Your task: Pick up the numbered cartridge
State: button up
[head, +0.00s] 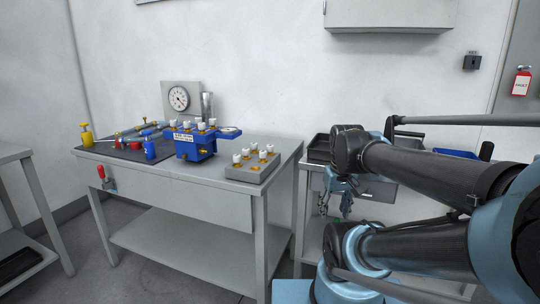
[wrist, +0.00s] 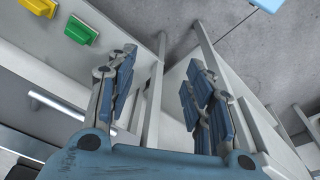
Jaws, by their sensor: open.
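Several cartridges with white caps and brass-coloured bodies stand upright in a grey block (head: 252,169) at the right front of the workbench. One such white-capped cartridge (head: 237,158) is at the block's left side. More white caps show on top of a blue fixture (head: 190,146) behind and left of the block. I cannot read a number on any cartridge. My gripper (head: 338,201) hangs to the right of the workbench, apart from the cartridges. In the wrist view my gripper (wrist: 160,68) has its fingers spread with nothing between them.
A second table with a dark tray (head: 320,147) stands right.

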jog(key=w+a+r+n, duration=0.3)
jog(key=w+r+n, duration=0.1)
jog(key=w+r, duration=0.4)
notch_tip(320, 180, up, 18)
jog(key=n+g, duration=0.2)
jog(key=n, duration=0.9)
send_over(270, 145)
jog(key=f, duration=1.1)
jog(key=shift+w+d, duration=0.15)
jog(key=shift+d, duration=0.1)
jog(key=shift+s+a+f, duration=0.1)
jog(key=shift+a+f, duration=0.05)
jog(key=shift+f, duration=1.2)
jog(key=shift+s+a+f, duration=0.1)
jog(key=shift+f, duration=1.25)
grip_shut()
